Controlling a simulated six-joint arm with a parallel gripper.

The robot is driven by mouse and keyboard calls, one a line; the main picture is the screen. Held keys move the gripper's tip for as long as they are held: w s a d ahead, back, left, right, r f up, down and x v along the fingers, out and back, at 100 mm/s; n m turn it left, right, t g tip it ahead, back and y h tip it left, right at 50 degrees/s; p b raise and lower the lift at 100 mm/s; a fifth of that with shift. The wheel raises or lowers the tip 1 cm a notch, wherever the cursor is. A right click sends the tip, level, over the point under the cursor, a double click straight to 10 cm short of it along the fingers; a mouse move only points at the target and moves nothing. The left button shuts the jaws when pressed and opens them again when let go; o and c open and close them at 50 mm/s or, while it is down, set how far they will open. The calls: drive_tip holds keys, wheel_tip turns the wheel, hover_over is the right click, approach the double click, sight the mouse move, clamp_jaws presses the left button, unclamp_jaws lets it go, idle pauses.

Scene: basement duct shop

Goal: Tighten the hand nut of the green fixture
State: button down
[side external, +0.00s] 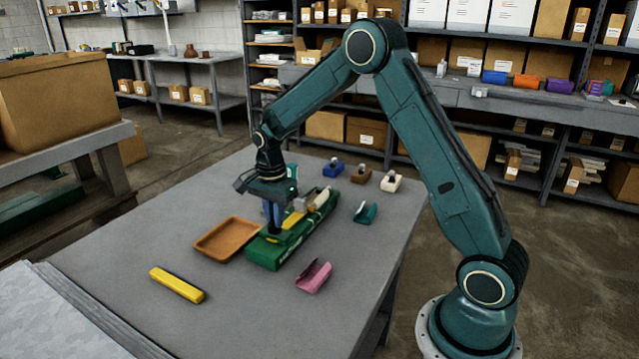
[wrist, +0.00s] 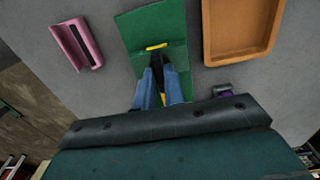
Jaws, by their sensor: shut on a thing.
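The green fixture (side external: 278,258) is a long block lying on the grey table, with a light cylindrical part and a tan block on its top. Its near end also shows in the wrist view (wrist: 153,22). My gripper (side external: 273,226) points straight down over the fixture's near left end. Its blue fingers (wrist: 161,72) are shut on the dark hand nut (wrist: 158,58), which they mostly hide. A small yellow strip (wrist: 156,46) shows just beyond the fingertips, on the fixture. The nut's thread and seating are hidden.
An orange-brown tray (side external: 226,252) lies close left of the fixture. A yellow bar (side external: 177,285) and a pink channel piece (side external: 314,276) lie nearer the front. A teal piece (side external: 365,212) and several small blocks lie behind. The table's front middle is clear.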

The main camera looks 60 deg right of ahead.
drive_tip(key=c, duration=1.5)
unclamp_jaws()
drive_tip(key=shift+r, duration=0.1)
wheel_tip(320, 180, up, 14)
drive_tip(key=shift+f, duration=0.15)
